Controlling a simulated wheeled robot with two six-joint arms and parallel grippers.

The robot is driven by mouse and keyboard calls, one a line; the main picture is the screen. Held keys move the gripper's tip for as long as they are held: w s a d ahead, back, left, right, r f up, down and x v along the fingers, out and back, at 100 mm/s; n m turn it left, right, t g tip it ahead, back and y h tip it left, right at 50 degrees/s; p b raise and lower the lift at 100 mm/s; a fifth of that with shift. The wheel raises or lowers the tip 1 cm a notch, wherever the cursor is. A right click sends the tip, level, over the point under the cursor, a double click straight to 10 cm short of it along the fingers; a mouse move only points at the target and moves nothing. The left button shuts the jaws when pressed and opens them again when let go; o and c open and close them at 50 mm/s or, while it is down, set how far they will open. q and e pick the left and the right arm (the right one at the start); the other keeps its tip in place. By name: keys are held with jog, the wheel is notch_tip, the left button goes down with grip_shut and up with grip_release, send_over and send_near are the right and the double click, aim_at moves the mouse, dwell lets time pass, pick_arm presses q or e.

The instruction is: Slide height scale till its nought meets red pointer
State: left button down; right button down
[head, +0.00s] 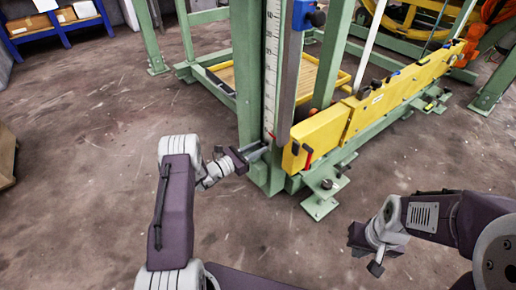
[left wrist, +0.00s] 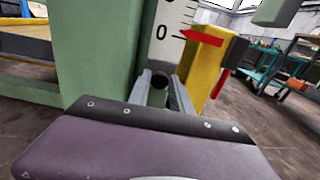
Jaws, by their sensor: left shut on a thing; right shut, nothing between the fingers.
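The white height scale (head: 271,75) runs up the green post in the head view. Its lower end with the nought (left wrist: 162,31) shows in the left wrist view. The red pointer (left wrist: 204,38) points left at the scale, its tip about level with the nought; I see no clear height gap between them. My left gripper (head: 257,150) is at the foot of the scale, shut on a dark round knob (left wrist: 159,82) just below the nought. My right gripper (head: 366,252) is shut and empty, low at the right, away from the scale.
A yellow beam (head: 375,100) extends right from the post, with a red-handled part (head: 308,154) at its near end. A blue clamp (head: 308,15) sits high by the scale. Green frame feet (head: 320,205) stand on the floor.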

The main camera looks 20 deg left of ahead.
pick_arm(q)
jog(key=shift+r, duration=0.4)
pick_arm(e)
jog(key=shift+r, duration=0.3)
pick_arm(q)
jog(key=c, duration=1.2)
grip_release()
jog(key=shift+s+a, duration=0.1)
pick_arm(e)
jog(key=shift+r, duration=0.1)
pick_arm(q)
jog(key=p+v, duration=0.4)
jog(key=v, duration=0.4)
jog(key=shift+s+a, duration=0.25)
jog(key=shift+s, duration=0.1)
pick_arm(e)
notch_tip(320, 180, up, 4)
jog(key=shift+r, duration=0.1)
